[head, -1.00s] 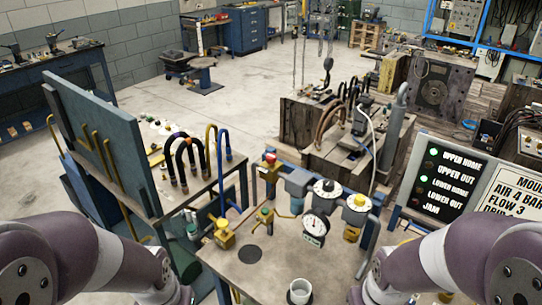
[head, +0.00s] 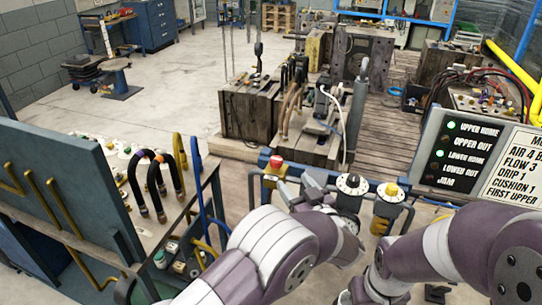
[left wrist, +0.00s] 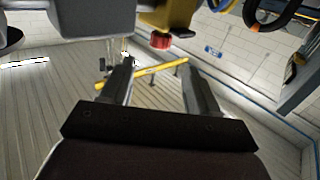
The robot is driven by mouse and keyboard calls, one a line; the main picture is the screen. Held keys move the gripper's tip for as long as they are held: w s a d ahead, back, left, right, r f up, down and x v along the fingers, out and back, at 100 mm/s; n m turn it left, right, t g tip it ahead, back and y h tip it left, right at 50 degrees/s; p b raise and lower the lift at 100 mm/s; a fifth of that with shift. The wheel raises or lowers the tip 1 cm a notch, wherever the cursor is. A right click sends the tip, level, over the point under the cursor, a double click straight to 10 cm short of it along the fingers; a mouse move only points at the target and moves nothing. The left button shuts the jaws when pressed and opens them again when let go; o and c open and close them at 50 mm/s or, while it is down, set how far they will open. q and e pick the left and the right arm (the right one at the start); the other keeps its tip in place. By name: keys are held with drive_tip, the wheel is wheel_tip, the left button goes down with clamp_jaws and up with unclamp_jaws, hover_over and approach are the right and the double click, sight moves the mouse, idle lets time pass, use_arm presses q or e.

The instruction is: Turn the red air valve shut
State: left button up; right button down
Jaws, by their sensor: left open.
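A regulator with a white dial (head: 352,184) and a yellow-topped unit (head: 390,192) stand right of the valve. Looped hoses (head: 157,178) and a blue panel (head: 60,185) are at the left. A status board (head: 461,150) stands at the right.

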sight(278, 163)
use_arm(q)
drive_tip(key=shift+y, duration=0.3)
drive_tip(key=p+x, duration=0.3)
drive_tip(key=x, duration=0.7)
drive_tip(key=shift+w+p, duration=0.2)
drive_tip(key=shift+p, duration=0.15)
drive_tip(key=shift+w+a, duration=0.15)
drive_tip(key=shift+w, duration=0.45)
drive_tip(key=shift+c, duration=0.2)
drive_tip(key=c, duration=0.9)
